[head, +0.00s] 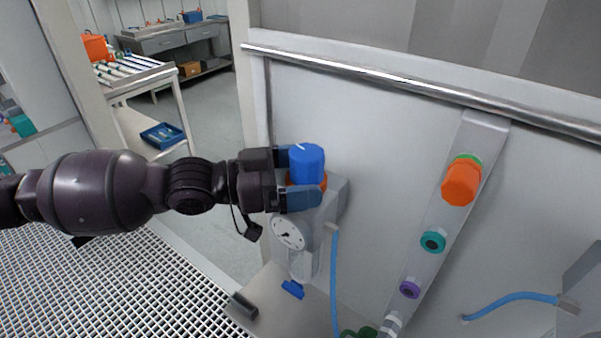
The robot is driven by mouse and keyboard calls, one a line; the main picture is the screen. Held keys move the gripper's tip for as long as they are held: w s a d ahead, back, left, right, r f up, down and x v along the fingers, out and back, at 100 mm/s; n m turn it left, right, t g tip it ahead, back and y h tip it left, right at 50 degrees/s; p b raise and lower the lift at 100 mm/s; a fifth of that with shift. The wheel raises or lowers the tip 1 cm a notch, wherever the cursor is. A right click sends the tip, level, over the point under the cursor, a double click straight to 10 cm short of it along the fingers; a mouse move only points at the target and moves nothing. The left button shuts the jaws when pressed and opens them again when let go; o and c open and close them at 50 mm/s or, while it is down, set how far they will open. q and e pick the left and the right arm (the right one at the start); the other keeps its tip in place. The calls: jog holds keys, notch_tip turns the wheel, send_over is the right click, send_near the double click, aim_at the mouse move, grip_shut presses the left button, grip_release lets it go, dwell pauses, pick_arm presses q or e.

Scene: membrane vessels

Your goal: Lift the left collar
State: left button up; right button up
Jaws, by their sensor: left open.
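I take this orange collar for the left collar. My left gripper (296,177) comes in from the left, open, with its blue-tipped fingers on either side of the knob and collar. The near finger covers part of the collar. I cannot tell whether the fingers touch it. My right gripper is not in view.
To the right, a slanted strip carries an orange knob (461,182), a teal ring (433,242) and a purple one (410,289). A metal rail (400,82) runs above.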

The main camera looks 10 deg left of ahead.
pick_arm(q)
jog(key=shift+a, duration=0.1)
jog(key=shift+s+a+f, duration=0.1)
jog(key=shift+s+a, duration=0.15)
jog(key=shift+a, duration=0.35)
pick_arm(e)
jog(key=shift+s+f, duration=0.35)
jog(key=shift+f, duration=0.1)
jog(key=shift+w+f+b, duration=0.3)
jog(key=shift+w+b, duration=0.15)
jog(key=shift+b, duration=0.3)
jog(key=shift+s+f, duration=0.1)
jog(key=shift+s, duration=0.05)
pick_arm(q)
jog(key=v, duration=0.9)
jog(key=shift+a, duration=0.15)
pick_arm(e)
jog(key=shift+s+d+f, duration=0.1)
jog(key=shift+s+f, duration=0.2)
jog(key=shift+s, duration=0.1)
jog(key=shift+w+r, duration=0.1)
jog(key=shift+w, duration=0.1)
